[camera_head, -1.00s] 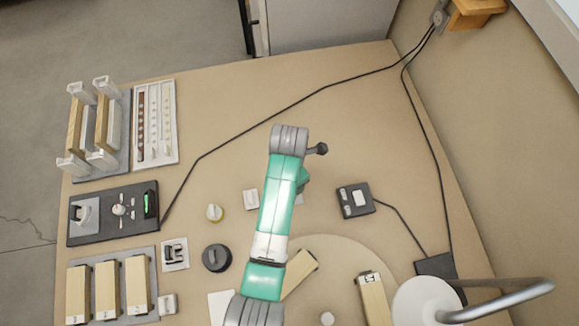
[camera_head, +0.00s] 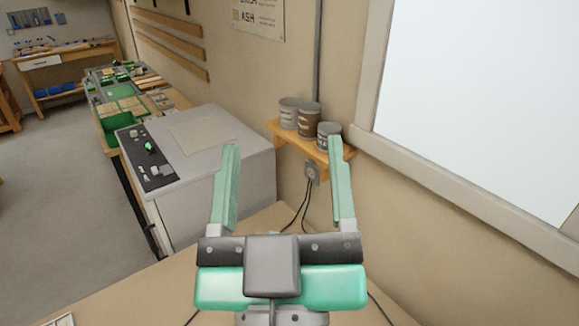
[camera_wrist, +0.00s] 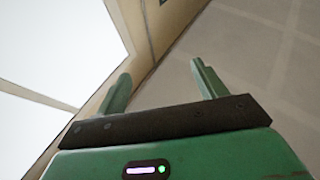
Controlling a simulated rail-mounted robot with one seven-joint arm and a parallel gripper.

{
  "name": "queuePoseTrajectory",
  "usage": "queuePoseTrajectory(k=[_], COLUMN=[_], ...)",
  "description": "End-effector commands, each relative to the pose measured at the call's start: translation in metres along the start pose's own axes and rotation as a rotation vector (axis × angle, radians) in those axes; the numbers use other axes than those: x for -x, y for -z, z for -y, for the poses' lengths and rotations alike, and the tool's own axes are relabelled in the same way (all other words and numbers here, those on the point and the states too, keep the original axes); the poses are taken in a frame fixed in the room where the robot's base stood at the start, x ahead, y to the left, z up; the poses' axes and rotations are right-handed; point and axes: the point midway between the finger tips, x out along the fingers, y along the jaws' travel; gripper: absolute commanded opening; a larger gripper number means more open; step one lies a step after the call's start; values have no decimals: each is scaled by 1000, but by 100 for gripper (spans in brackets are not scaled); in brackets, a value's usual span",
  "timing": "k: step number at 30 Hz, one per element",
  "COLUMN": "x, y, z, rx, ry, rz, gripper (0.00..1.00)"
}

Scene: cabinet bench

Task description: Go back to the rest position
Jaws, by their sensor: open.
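My gripper (camera_head: 283,150) is raised in the middle of the head view, its two green fingers pointing up and wide apart. It is open, with nothing between the fingers. In the wrist view my gripper (camera_wrist: 160,80) also shows its two fingers apart and empty. The bench (camera_head: 110,300) shows only as a strip below and behind the gripper. The things on the bench are mostly out of view now.
A grey cabinet (camera_head: 235,160) with a dark control panel (camera_head: 146,155) stands beyond the bench. A wooden shelf (camera_head: 290,138) with cans sits on the wall at right of centre. A window (camera_head: 480,90) fills the upper right. Open floor (camera_head: 50,200) lies at left.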

Motion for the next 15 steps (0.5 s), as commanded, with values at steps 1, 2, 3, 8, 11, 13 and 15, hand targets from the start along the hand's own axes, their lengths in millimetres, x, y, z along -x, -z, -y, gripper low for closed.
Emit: queuePoseTrajectory(k=[1,2,3,8,11,13,15], x=[8,12,15,18,17,17,14], y=[19,28,35,41,41,40,46], z=[-6,-8,-11,-12,-12,-12,-13], rx=[-53,-80,-106,-131,-130,-129,-129], ry=[-12,-16,-19,-21,-21,-21,-20], rz=[-55,-80,-102,-122,-120,-119,-118], gripper=[70,70,70,70,70,70,70])
